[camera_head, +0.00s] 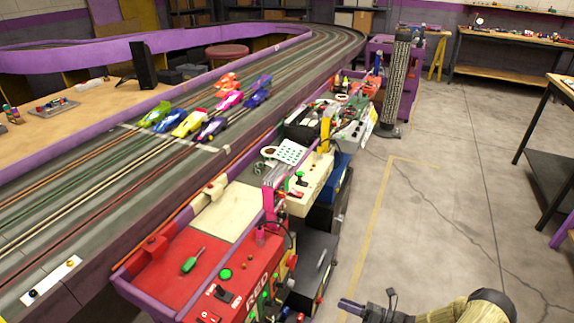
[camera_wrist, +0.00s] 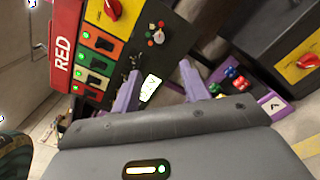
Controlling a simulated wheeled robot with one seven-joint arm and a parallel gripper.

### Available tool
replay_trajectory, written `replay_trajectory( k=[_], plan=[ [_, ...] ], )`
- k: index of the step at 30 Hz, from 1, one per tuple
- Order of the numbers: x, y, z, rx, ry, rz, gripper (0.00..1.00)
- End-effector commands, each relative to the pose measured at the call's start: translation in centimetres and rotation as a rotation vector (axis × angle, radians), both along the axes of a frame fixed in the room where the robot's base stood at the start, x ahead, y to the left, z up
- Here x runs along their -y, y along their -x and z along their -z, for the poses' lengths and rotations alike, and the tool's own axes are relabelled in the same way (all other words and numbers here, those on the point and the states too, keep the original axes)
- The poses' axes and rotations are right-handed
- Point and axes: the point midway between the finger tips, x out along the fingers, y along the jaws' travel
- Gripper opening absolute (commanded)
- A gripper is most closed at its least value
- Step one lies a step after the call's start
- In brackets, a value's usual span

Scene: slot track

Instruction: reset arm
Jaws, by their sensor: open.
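My gripper (camera_wrist: 160,82) shows in the wrist view with its two purple fingers spread apart and nothing between them. Behind the fingers is the dark control panel with the red "RED" strip (camera_wrist: 62,50). In the head view my gripper (camera_head: 350,305) is low at the bottom edge, over the grey floor to the right of the red station (camera_head: 195,262). My arm reaches in from the bottom right. The gripper appears apart from the station, but the exact gap cannot be told.
The slot track (camera_head: 120,185) curves from lower left to the back, with several toy cars, including a yellow car (camera_head: 193,123). A green screwdriver (camera_head: 193,260) lies on the red station. Open concrete floor (camera_head: 435,215) lies to the right, before a dark workbench (camera_head: 548,155).

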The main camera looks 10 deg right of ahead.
Motion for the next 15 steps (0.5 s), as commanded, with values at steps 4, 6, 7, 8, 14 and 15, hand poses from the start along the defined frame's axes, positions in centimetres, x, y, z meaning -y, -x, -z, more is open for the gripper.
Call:
replay_trajectory(
  k=[4, 6, 7, 8, 14, 15],
  plan=[
    [-0.5, 0.0, -0.7, 0.010, 0.046, -0.048, 0.44],
    [-1.2, 0.0, -1.4, 0.023, 0.102, -0.105, 0.44],
    [-1.6, 0.0, -1.8, 0.031, 0.131, -0.137, 0.44],
    [-1.9, 0.1, -2.2, 0.041, 0.165, -0.172, 0.44],
    [-4.4, 1.0, -5.3, 0.134, 0.418, -0.441, 0.44],
    [-4.8, 1.2, -6.0, 0.156, 0.469, -0.495, 0.44]
  ],
)
